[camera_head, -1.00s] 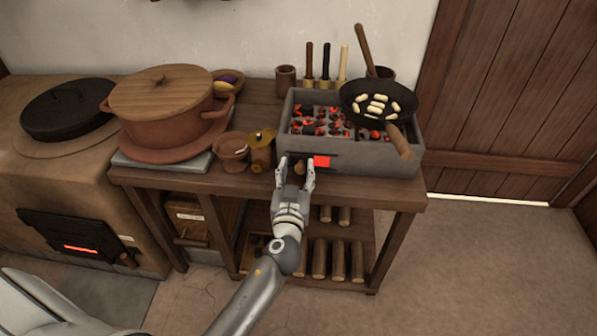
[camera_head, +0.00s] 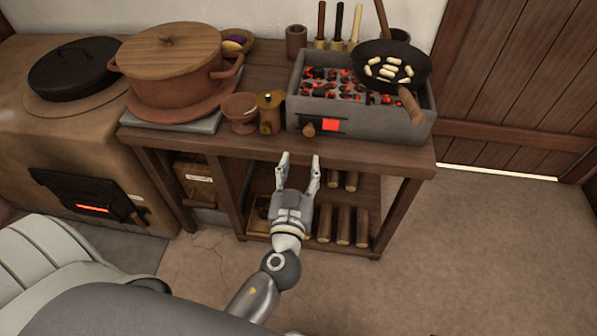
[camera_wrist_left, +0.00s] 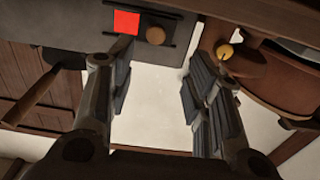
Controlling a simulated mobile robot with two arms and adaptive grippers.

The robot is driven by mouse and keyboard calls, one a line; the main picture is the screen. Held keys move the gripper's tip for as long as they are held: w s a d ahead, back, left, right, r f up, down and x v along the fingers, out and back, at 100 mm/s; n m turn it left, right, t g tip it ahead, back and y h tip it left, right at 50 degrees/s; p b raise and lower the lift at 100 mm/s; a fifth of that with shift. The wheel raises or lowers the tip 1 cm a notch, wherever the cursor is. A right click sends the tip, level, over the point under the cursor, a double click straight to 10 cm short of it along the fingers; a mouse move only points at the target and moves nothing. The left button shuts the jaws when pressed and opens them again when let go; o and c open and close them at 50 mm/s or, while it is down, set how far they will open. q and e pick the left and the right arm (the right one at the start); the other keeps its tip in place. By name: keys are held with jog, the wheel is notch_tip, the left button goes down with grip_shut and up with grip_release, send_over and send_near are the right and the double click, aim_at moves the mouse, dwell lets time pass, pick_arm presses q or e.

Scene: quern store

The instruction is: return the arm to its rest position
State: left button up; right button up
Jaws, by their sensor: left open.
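My left gripper (camera_head: 299,172) is open and empty in the head view, in front of the wooden table's (camera_head: 225,146) front edge. Its two fingers are spread apart with nothing between them. In the left wrist view my left gripper (camera_wrist_left: 160,95) shows both fingers wide apart, with pale wall behind the gap. The gripper is apart from the knob. My right gripper is not seen.
A black pan (camera_head: 392,60) with several pale pieces rests over glowing coals. A clay pot (camera_head: 187,88), a goblet (camera_head: 240,112) and a brass-topped jar (camera_head: 270,112) stand left of the brazier. Several logs (camera_head: 343,224) lie on the lower shelf. Floor (camera_head: 480,255) at right is clear.

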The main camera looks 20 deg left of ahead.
pick_arm(q)
jog(key=shift+s+d, duration=0.15)
jog(key=shift+s, duration=0.45)
